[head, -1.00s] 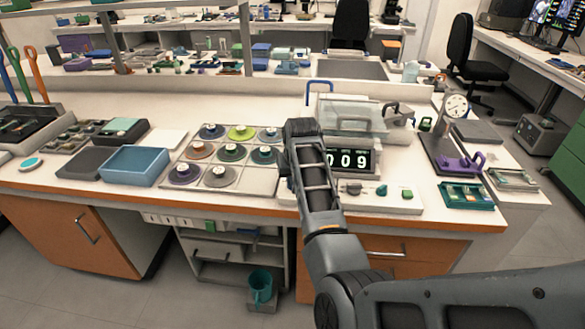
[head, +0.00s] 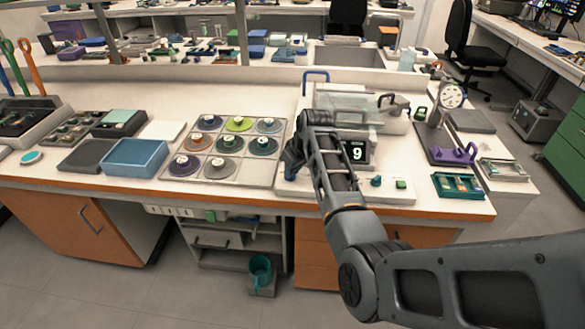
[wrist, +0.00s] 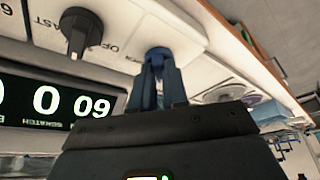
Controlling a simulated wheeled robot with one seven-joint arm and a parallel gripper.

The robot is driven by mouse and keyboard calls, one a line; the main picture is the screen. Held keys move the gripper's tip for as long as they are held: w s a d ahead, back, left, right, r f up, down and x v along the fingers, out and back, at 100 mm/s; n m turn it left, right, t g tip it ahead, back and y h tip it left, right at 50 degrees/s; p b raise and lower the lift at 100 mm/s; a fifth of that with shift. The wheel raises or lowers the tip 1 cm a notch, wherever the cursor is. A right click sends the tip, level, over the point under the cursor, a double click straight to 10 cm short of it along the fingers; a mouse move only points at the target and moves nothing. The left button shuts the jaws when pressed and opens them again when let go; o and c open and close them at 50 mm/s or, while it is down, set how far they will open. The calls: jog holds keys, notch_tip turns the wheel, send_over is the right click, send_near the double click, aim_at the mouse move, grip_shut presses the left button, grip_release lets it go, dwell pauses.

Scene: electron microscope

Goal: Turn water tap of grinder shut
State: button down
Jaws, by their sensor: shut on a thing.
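The grinder's white base (head: 390,191) stands on the bench, with a clear cover over it and a lit display (head: 356,151) partly hidden by my arm. My gripper (head: 290,172) points down at the left front of the grinder. In the wrist view my gripper (wrist: 157,72) is shut on the small blue tap knob (wrist: 157,53) on the white panel, beside the letters "OF". The fingers hide part of the knob, and its turn angle cannot be told. A dark knob (wrist: 82,30) by "AST" sits next to it, apart from the fingers.
A tray of round discs (head: 223,148) lies close left of my gripper. A green button (head: 401,184) sits on the panel's right. A dial gauge stand (head: 450,115) is farther right. A blue open box (head: 149,157) is at left.

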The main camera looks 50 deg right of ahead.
jog(key=c, duration=1.1)
grip_release()
jog(key=shift+c, duration=0.2)
jog(key=shift+r, duration=0.1)
jog(key=v, duration=0.7)
jog(key=shift+r, duration=0.2)
jog(key=shift+s+a, duration=0.1)
jog(key=shift+s, duration=0.05)
